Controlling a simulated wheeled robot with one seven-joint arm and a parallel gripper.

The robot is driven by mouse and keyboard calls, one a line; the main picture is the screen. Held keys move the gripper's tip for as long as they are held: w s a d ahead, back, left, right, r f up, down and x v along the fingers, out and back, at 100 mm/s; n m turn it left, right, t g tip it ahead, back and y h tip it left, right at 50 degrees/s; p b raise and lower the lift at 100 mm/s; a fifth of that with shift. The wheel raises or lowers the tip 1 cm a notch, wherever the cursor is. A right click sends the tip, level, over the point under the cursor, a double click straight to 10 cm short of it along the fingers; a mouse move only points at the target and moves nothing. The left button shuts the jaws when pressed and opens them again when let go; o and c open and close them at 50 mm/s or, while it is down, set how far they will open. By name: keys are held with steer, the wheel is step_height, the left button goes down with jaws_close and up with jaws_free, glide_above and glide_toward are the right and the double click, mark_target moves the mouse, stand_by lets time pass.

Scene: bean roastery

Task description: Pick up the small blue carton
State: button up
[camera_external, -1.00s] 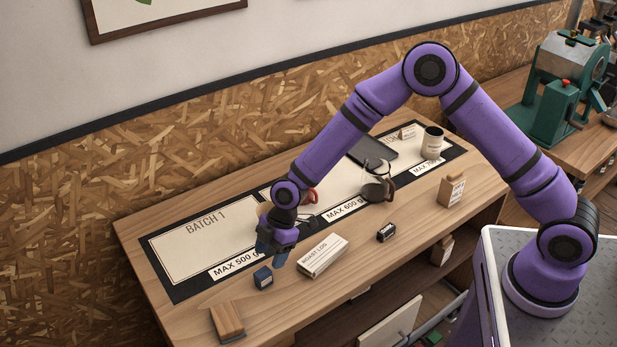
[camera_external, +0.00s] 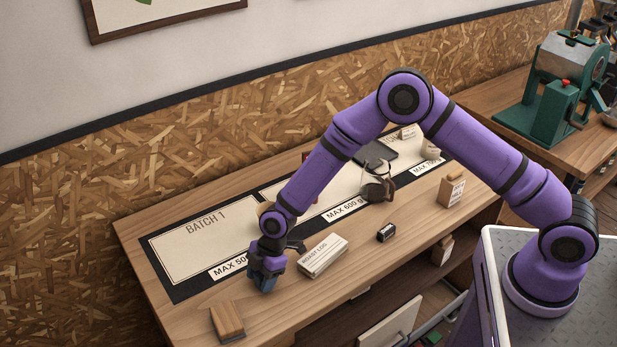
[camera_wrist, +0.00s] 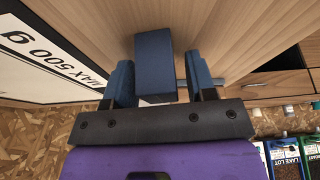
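The small blue carton (camera_wrist: 153,55) is a dark blue box standing on the wooden bench. In the wrist view it lies between the two fingers of my gripper (camera_wrist: 161,80), with a visible gap on its right side. The fingers look open around it rather than closed on it. In the external view my gripper (camera_external: 265,282) points down at the bench's front part, and its fingers mostly hide the carton there.
A wooden block (camera_external: 228,322) is at the front left. A small black item (camera_external: 387,232), a brown bag (camera_external: 451,190) and a glass carafe (camera_external: 377,183) stand farther right. The batch mat (camera_external: 180,289) lies behind.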

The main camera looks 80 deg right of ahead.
steer(key=c, duration=0.7)
steer(key=shift+c, duration=0.2)
